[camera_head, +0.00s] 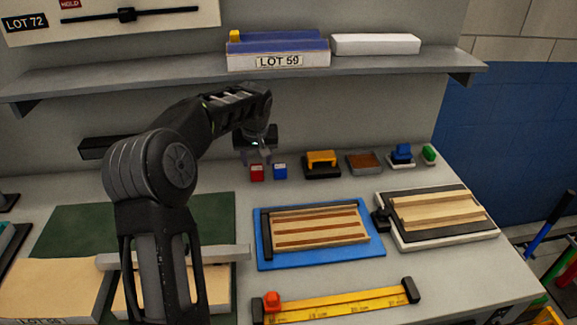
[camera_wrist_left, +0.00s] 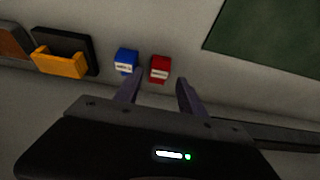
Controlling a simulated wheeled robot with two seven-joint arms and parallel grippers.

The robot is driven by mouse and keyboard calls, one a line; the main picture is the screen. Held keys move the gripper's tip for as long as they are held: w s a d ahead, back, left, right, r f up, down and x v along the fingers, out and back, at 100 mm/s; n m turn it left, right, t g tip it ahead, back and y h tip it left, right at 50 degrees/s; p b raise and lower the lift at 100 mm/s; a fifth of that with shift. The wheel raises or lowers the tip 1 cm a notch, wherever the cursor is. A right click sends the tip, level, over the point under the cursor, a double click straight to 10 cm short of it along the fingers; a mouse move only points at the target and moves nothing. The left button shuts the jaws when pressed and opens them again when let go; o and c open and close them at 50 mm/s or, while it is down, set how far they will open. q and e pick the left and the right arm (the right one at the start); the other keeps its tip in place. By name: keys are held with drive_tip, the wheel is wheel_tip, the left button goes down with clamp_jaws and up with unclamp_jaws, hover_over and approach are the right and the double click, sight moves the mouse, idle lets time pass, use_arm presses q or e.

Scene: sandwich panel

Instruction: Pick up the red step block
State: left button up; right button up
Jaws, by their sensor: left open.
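The red step block (camera_head: 257,173) is a small red cube with a pale label, standing on the grey bench near the back wall. It also shows in the left wrist view (camera_wrist_left: 160,69). A similar blue block (camera_head: 280,171) stands just to its right in the head view, with a small gap between them. My left gripper (camera_head: 258,157) is over the red block in the head view. In the left wrist view its two fingers (camera_wrist_left: 157,90) are apart, with the red block beyond the gap and nothing held. My right gripper is not in view.
A yellow-handled block (camera_head: 321,164), a brown block (camera_head: 364,163) and a blue-knobbed piece (camera_head: 402,156) stand further right along the back. A blue tray (camera_head: 262,262) with a slatted wooden panel lies in front. A shelf (camera_head: 150,84) overhangs the back.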

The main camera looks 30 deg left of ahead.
sight(257, 172)
use_arm(q)
drive_tip(key=shift+s, duration=0.1)
drive_tip(key=shift+x, duration=1.3)
drive_tip(key=p+x, duration=0.2)
drive_tip(key=x, duration=0.2)
drive_tip(key=shift+f, duration=0.35)
drive_tip(key=shift+a+f, duration=0.15)
drive_tip(key=shift+f, duration=0.1)
